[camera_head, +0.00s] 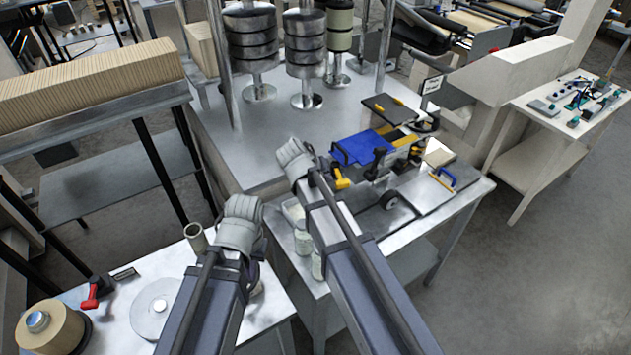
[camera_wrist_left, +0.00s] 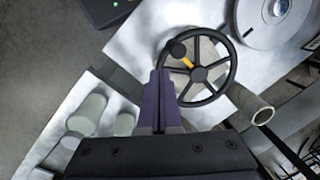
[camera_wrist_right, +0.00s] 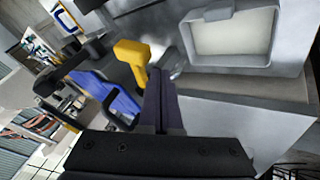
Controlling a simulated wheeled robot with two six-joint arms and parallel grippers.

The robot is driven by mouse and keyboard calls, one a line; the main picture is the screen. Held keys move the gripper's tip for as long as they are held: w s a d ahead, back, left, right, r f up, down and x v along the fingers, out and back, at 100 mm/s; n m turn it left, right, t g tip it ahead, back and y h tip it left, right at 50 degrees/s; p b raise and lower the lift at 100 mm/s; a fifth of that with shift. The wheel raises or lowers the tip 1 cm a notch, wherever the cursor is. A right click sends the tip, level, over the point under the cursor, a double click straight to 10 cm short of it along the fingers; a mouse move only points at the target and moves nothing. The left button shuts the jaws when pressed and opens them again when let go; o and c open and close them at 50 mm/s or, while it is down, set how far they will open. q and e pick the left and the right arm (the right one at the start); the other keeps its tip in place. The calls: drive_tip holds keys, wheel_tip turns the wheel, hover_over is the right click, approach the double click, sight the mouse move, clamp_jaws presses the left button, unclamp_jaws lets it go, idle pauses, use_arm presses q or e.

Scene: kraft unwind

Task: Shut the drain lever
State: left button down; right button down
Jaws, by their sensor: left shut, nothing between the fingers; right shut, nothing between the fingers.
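My left gripper (camera_wrist_left: 158,75) is shut and empty in the left wrist view, its fingertips in front of the left rim of a black handwheel (camera_wrist_left: 199,74) with a knob and a yellow mark. My right gripper (camera_wrist_right: 160,75) is shut and empty in the right wrist view, just right of the lower end of a yellow handle (camera_wrist_right: 132,62). I cannot tell whether either touches. In the head view my arms hide both fingertips. A red lever (camera_head: 92,296) lies at the left on the lower-left table. I cannot tell which handle is the drain lever.
A metal disc (camera_head: 152,309) and a cardboard-coloured roll (camera_head: 52,334) lie on the lower-left table. Pale jars (camera_wrist_left: 88,113) stand left of the left gripper. A grey framed panel (camera_wrist_right: 230,42) is right of the right gripper.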

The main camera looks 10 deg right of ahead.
sight(340, 179)
drive_tip(key=shift+d, duration=0.7)
drive_tip(key=shift+s+d+n+t, duration=0.2)
drive_tip(key=shift+d+n, duration=0.1)
drive_tip(key=shift+d, duration=0.3)
drive_tip(key=shift+s+d+n+t, duration=0.1)
drive_tip(key=shift+s+d+n, duration=0.15)
drive_tip(key=shift+d, duration=0.35)
drive_tip(key=shift+w, duration=0.1)
drive_tip(key=shift+r, duration=0.1)
